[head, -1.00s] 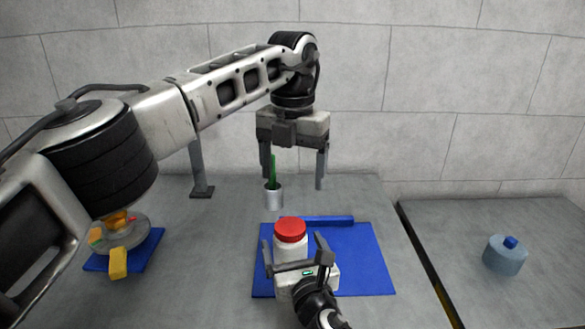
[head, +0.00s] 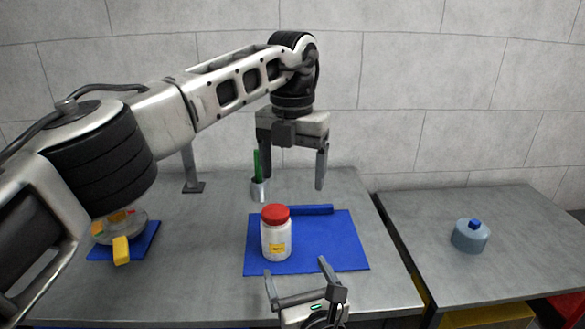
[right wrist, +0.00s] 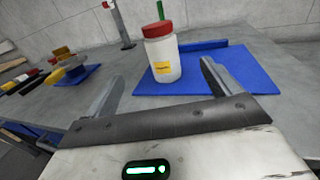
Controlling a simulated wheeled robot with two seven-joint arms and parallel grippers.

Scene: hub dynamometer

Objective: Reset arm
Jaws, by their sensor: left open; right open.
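My left gripper (head: 292,160) is open and empty, pointing down above the back of the table. Its left finger is in front of the cup with a green item. My right gripper (head: 303,284) is open and empty, low at the table's front edge. A white jar (head: 276,240) with a red lid and yellow label stands upright on the blue mat (head: 335,255), apart from both grippers. In the right wrist view the jar (right wrist: 164,60) stands beyond and between the open fingers of the right gripper (right wrist: 160,80).
A grey metal cup (head: 258,190) holding a green item stands behind the mat. A blue bar (head: 310,210) lies at the mat's back edge. A round device with a yellow part (head: 121,250) sits on a blue pad at left. A grey-blue container (head: 470,237) stands on the right table.

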